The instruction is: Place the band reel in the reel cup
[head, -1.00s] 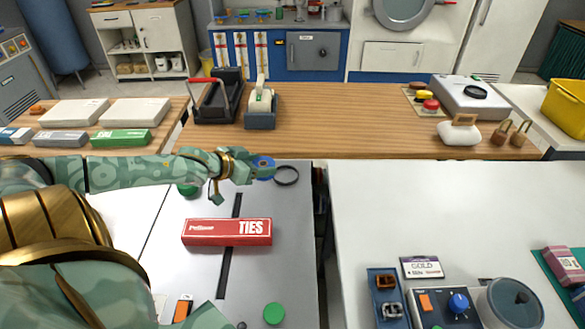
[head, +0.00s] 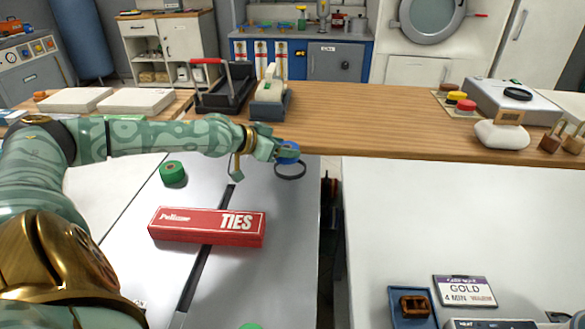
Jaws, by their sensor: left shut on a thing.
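My left gripper (head: 279,150) reaches in from the left. It is shut on a blue round reel (head: 289,153), which looks like the band reel. The fingers hide part of the reel. A thin dark ring (head: 290,177), which may be the rim of the reel cup, shows just below the reel in the picture, over the grey worktop. The reel overlaps the ring's far side in the picture. I cannot tell whether they touch. My right gripper is not in view.
A red TIES box (head: 208,226) and a green reel (head: 173,174) lie on the grey worktop (head: 275,215). A black tray with a red handle (head: 222,90) and a tape dispenser (head: 270,100) stand on the wooden counter (head: 370,120) behind. The white top (head: 430,215) at right is mostly clear.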

